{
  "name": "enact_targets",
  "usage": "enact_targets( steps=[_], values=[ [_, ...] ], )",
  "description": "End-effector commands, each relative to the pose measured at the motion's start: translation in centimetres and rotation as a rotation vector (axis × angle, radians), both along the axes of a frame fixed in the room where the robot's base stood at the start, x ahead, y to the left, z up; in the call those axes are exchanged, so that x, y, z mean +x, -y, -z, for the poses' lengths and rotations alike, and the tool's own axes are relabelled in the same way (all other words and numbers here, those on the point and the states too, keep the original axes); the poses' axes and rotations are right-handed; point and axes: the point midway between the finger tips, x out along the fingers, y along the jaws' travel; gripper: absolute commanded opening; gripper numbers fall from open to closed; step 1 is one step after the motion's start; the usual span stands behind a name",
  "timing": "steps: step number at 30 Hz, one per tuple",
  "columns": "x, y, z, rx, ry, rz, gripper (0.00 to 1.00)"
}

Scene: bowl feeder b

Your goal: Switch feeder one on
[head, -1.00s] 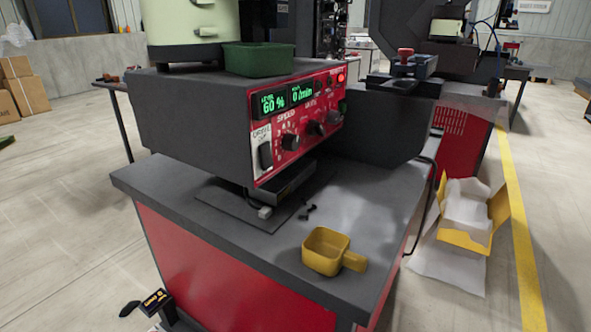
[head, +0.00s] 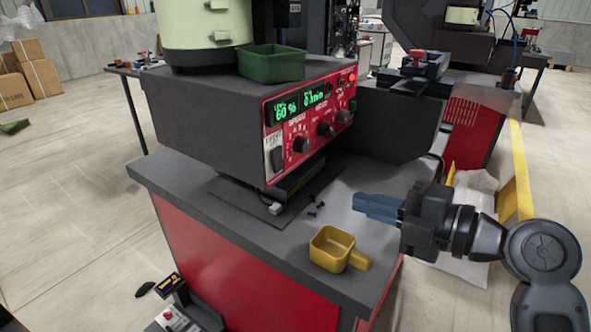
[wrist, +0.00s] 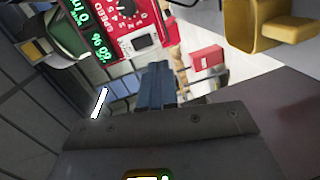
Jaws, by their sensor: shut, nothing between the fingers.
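The feeder's control box (head: 200,115) stands on a dark bench with a red front panel (head: 312,115). The panel has green lit displays, one reading 60 %, several black knobs and a red light at upper right. A dark rocker switch (head: 277,160) on a pale plate is at the panel's lower left; its position is too small to tell. The panel also shows in the wrist view (wrist: 122,30), rotated, with the switch (wrist: 143,41) on it. My gripper (head: 358,208) is shut and empty, its blue fingers pointing left, over the bench's right side and apart from the panel.
A yellow scoop (head: 335,250) lies on the bench below my fingers, near small dark screws (head: 316,209). A green bin (head: 272,62) sits on top of the box. A dark trough (head: 385,120) juts out right of the panel. The air before the panel is clear.

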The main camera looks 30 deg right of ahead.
Motion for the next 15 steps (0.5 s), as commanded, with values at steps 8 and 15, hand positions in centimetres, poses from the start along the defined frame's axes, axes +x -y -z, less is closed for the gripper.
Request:
enact_targets(
  steps=[8,15],
  values=[
    [0.4,0.4,-2.3,-0.116,0.086,-0.079,0.0],
    [0.4,0.3,-2.3,-0.119,0.088,-0.082,0.0]
  ],
)
